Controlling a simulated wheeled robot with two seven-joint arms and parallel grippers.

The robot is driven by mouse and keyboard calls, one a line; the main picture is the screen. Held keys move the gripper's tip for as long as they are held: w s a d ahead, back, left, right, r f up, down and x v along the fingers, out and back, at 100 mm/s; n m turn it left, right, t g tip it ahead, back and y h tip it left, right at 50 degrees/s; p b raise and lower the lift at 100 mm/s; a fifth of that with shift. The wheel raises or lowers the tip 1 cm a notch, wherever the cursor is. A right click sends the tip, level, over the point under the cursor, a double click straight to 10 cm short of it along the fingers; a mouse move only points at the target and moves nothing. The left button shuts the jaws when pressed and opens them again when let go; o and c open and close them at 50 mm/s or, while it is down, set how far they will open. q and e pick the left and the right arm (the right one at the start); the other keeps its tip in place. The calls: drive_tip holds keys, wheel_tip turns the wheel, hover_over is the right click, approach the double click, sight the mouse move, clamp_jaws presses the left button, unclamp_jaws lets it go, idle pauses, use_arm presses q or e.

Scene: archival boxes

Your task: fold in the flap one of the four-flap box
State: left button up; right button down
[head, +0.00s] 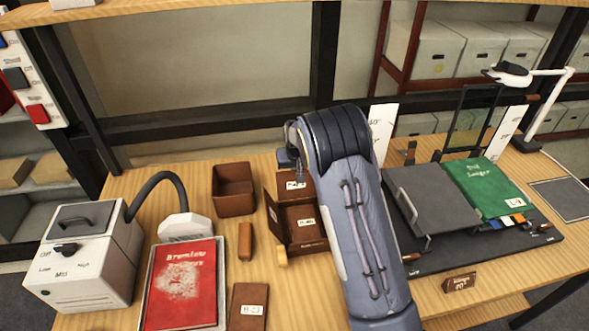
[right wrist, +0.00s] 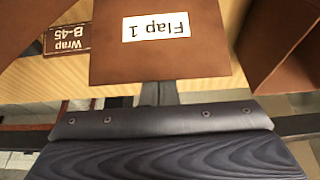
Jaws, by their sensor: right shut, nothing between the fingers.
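The brown four-flap box (head: 305,237) lies on the table just left of my right forearm, with a white label on it. Its flap one (head: 284,180) stands up at the back; in the right wrist view flap one (right wrist: 200,62) shows its white "Flap 1" label upside down. Another flap stands at the left side, and my arm hides the box's right part. My right gripper (right wrist: 157,94) is shut and empty, its tip at the edge of flap one; I cannot tell if they touch. In the head view the right gripper (head: 298,160) is small, above the back flap. My left gripper is not in view.
An open brown box (head: 234,200), a brown block (head: 245,241) and a red book (head: 183,285) in a tray lie left. A white machine with a hose (head: 90,265) stands far left. A grey board (head: 430,200) and green book (head: 487,190) lie right on a black mat.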

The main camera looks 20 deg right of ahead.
drive_tip(key=shift+s, duration=0.15)
idle(0.4)
drive_tip(key=shift+s+a+b, duration=0.3)
drive_tip(key=shift+s, duration=0.65)
drive_tip(key=shift+s+a, duration=0.25)
drive_tip(key=shift+s, duration=0.75)
drive_tip(key=shift+s+a, duration=0.25)
drive_tip(key=shift+s, duration=0.7)
wheel_tip(320, 180, up, 10)
drive_tip(key=p, duration=0.7)
hover_over(297, 189)
drive_tip(key=w, duration=0.1)
drive_tip(key=shift+d, duration=0.1)
